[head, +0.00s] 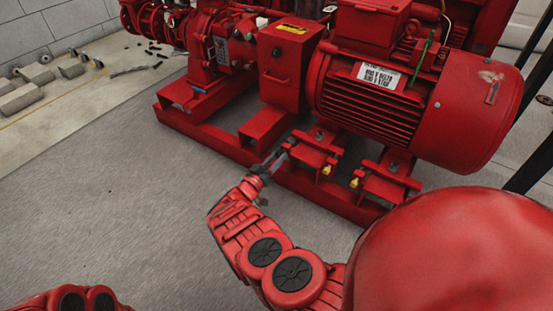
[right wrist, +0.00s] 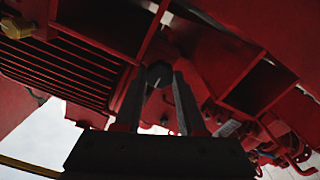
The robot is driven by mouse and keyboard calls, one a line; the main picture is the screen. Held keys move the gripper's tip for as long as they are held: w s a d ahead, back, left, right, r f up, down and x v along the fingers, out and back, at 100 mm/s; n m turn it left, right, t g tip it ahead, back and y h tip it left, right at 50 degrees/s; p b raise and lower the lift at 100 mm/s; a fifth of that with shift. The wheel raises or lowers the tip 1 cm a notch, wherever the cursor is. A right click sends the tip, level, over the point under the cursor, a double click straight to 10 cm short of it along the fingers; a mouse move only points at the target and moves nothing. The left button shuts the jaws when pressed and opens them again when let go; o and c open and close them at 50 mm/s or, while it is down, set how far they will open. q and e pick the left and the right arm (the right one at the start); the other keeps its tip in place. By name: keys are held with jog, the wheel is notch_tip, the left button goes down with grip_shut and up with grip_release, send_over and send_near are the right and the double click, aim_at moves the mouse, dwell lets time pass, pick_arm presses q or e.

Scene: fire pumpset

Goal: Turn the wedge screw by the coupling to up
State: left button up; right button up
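My right gripper (head: 277,160) reaches the near edge of the red pump base, beside the motor's front foot nearest the coupling guard (head: 290,62). In the right wrist view its two dark fingers (right wrist: 161,95) stand apart. A dark hex-headed wedge screw (right wrist: 158,74) shows between the fingertips and nearly fills the gap. I cannot tell whether the fingers touch it. In the head view the screw is too small to make out at the gripper. My left gripper is out of view; only part of my left arm shows at bottom left.
The large red motor (head: 395,95) overhangs the base frame (head: 345,207) on the right. Brass-coloured fittings (head: 326,170) stick out by the motor feet, right of my gripper. Loose blocks lie by the wall.

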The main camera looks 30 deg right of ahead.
grip_shut()
